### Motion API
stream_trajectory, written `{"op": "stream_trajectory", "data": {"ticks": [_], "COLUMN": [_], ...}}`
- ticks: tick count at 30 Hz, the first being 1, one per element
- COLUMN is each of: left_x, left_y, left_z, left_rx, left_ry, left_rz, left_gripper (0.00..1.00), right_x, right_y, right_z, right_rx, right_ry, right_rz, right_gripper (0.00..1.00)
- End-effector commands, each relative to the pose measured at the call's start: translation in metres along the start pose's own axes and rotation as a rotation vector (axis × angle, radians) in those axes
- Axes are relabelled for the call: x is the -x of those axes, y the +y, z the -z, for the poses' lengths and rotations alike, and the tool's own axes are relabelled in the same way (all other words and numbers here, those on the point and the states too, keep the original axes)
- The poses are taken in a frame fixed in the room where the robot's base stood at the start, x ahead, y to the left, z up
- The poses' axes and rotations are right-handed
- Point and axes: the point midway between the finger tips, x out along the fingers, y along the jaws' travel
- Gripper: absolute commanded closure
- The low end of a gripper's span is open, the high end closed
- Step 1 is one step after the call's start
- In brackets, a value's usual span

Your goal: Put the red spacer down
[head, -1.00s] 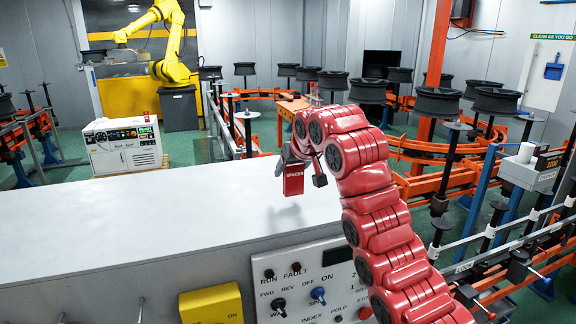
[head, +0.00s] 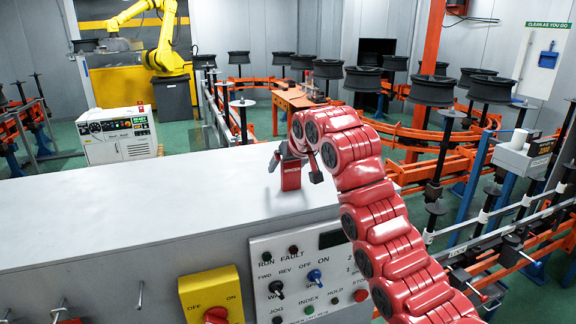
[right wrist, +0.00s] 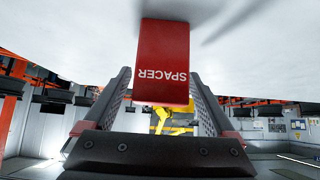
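The red spacer (head: 291,176), a block with its name in white letters, stands upright on the grey-white tabletop near the right end. It also shows in the right wrist view (right wrist: 163,60), with the pale top beyond it. My right gripper (head: 295,172) is around the spacer. Its fingers show on both sides of the block in the right wrist view (right wrist: 161,80), with narrow gaps, so it looks slightly open. Contact under the spacer is hard to see exactly. My left gripper is out of view.
The tabletop (head: 130,210) is clear to the left of the spacer. A control panel (head: 310,275) and a yellow switch box (head: 212,293) are on its front. Black wheels (head: 433,90) on spindles and orange rails stand behind and right. A yellow robot arm (head: 165,45) is at the back.

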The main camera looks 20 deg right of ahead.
Motion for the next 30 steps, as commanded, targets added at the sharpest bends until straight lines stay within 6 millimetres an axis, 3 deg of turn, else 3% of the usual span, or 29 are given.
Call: {"op": "stream_trajectory", "data": {"ticks": [10, 13, 23, 25, 30], "left_x": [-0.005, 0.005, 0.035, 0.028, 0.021], "left_y": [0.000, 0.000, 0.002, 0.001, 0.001], "left_z": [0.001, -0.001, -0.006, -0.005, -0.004], "left_rx": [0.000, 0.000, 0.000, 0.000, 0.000], "left_ry": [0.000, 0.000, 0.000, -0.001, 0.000], "left_rz": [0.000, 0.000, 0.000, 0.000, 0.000], "left_gripper": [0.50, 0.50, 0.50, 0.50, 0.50], "right_x": [0.003, 0.011, 0.087, 0.103, 0.118], "right_y": [0.000, 0.000, 0.001, 0.003, 0.001], "right_z": [0.003, 0.002, 0.001, 0.004, 0.004], "right_rx": [0.000, 0.000, 0.002, 0.000, 0.000], "right_ry": [0.000, 0.006, 0.008, 0.004, 0.002], "right_rz": [0.000, 0.000, -0.004, -0.006, -0.002], "right_gripper": [0.08, 0.08, 0.08, 0.08, 0.08]}}
